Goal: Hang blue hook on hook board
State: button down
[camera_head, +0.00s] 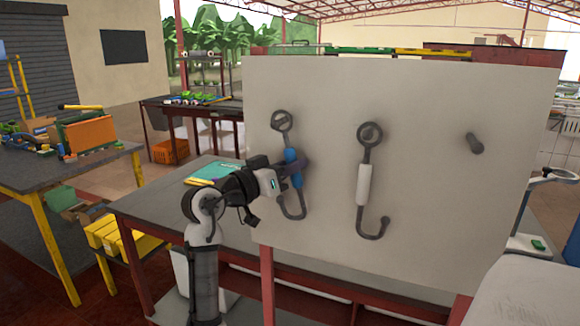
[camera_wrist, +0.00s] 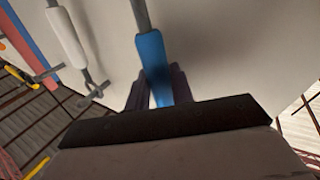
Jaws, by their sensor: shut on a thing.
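The blue hook (camera_head: 292,168) is a grey metal hook with a blue sleeve, upright against the left part of the pale hook board (camera_head: 420,100). Its top ring (camera_head: 281,121) appears to be around a peg; whether it hangs on it I cannot tell. Its curved lower end is at the bottom. My gripper (camera_head: 293,170) is shut on the blue sleeve, partly hiding it. In the wrist view the blue sleeve (camera_wrist: 152,55) runs between my two dark fingers; the ring is out of that view.
A white-sleeved hook (camera_head: 364,185) hangs at the board's middle, its ring around a peg. A bare peg (camera_head: 475,144) sticks out at the board's right. A workbench (camera_head: 150,207) stands behind and left of the board. The board's face between the hooks is clear.

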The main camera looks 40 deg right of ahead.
jog(key=shift+s+d+f+b, duration=0.15)
jog(key=shift+s+f+b, duration=0.05)
jog(key=shift+f+b, duration=0.15)
dwell(0.4)
dwell(0.3)
jog(key=c, duration=1.1)
grip_release()
